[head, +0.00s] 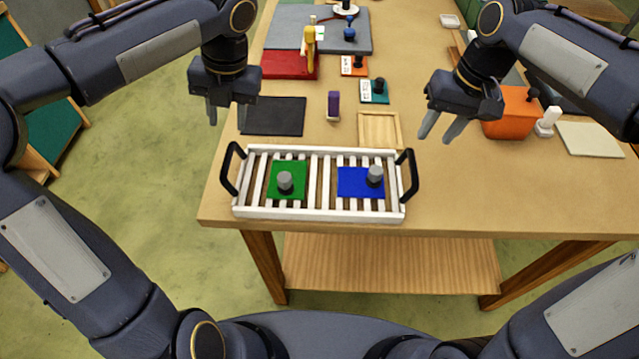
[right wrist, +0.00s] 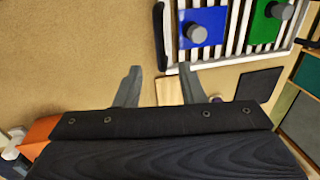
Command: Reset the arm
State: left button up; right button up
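My left gripper (head: 227,116) hangs above the left part of the table, over the edge of a dark mat, with nothing between its fingers. My right gripper (head: 441,134) is above the table right of the wooden frame. A white slatted rack (head: 321,210) with black handles lies at the front edge. It bears a green square (head: 276,189) and a blue square (head: 349,188), each with a grey knob. Both grippers are apart from the rack.
A dark mat (head: 273,116) and a light wooden frame (head: 362,130) lie behind the rack. A purple block (head: 333,105) stands between them. An orange box (head: 510,112) and white bottle (head: 547,122) are at right. The front right table is clear.

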jog(key=shift+r, duration=0.3)
pick_arm(q)
jog(key=shift+s, duration=0.1)
pick_arm(e)
jog(key=shift+s+d, duration=0.1)
